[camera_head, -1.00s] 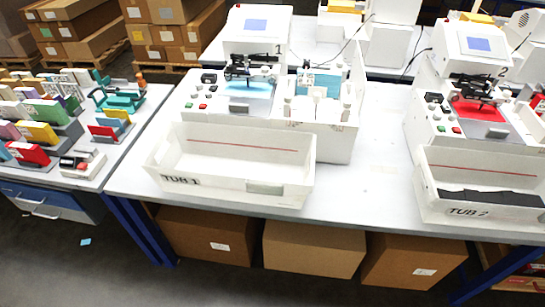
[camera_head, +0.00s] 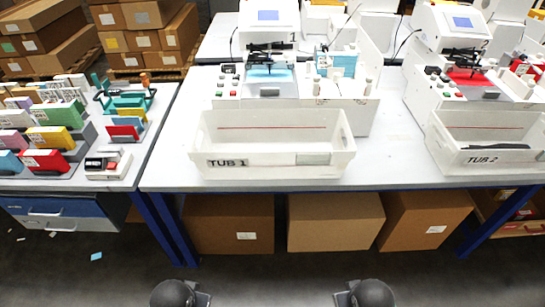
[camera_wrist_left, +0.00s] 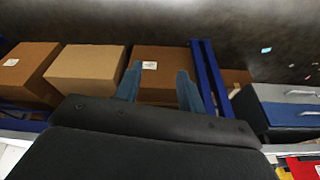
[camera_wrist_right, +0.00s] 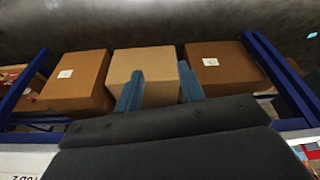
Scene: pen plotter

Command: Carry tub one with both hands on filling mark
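Tub one (camera_head: 250,159), a white open box labelled TUB 1, stands upright on the table in front of plotter 1. It looks empty, with a red line along its inner back wall. I cannot identify a separate filling mark. My left gripper (camera_wrist_left: 157,72) and right gripper (camera_wrist_right: 160,72) are empty, their blue fingers spread apart in the wrist views. Both arm ends show only as dark parts at the bottom of the head view, low in front of the table and apart from the tub.
Plotter 1 (camera_head: 268,30) stands behind tub one. Tub two (camera_head: 520,157), with dark contents, stands to the right, with bare tabletop (camera_head: 392,150) between the tubs. A side table (camera_head: 105,183) with coloured items is at the left. Cardboard boxes (camera_head: 335,222) sit below the table.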

